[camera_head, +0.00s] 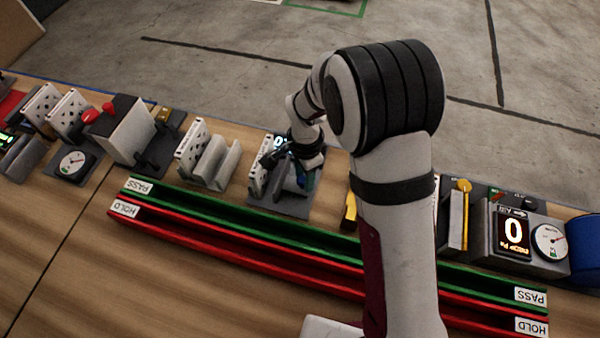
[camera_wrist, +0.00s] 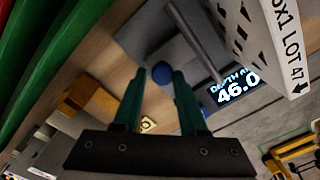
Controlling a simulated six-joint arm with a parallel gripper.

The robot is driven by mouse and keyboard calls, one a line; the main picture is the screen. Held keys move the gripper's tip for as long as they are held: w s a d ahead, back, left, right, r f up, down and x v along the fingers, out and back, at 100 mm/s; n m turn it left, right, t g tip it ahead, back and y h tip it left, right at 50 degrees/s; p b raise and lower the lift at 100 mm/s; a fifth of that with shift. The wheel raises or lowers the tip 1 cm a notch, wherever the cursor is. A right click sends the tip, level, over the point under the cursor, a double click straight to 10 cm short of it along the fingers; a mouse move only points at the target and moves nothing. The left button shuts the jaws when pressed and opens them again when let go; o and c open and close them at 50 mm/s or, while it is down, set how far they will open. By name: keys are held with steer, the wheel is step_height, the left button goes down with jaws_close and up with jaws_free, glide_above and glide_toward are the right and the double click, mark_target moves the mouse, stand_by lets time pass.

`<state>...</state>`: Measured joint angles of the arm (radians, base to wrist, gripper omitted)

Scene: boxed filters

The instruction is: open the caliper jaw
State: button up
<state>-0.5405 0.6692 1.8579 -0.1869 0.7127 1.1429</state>
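The caliper station (camera_head: 278,206) is a grey fixture behind the rails in the head view, partly hidden by my gripper. Its lit display (camera_wrist: 236,86) reads 46.0 in the wrist view. A white perforated box (camera_wrist: 268,45) marked LOT 47 stands beside the display; it also shows in the head view (camera_head: 259,178). A grey rod (camera_wrist: 196,42) and a round blue knob (camera_wrist: 162,73) belong to the fixture in the wrist view. My gripper (camera_wrist: 159,76) is open, with its green fingers on either side of the knob. I cannot tell whether they touch it.
Long green (camera_head: 240,219) and red (camera_head: 235,258) rails marked PASS and HOLD lie in front of the station. A grey holder with a box (camera_head: 192,148) stands to the left. A gauge unit (camera_head: 514,234) and blue roll (camera_head: 584,248) are at the right.

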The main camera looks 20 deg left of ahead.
steer(key=o, duration=0.4)
steer(key=shift+c, duration=0.2)
step_height(320, 180, up, 16)
steer(key=shift+f, duration=0.1)
steer(key=s+d+r+n+y, duration=0.1)
steer(key=s+d+r+n, duration=0.1)
steer(key=s+d, duration=1.5)
steer(key=s+n, duration=0.1)
steer(key=s, duration=0.3)
steer(key=shift+y, duration=0.4)
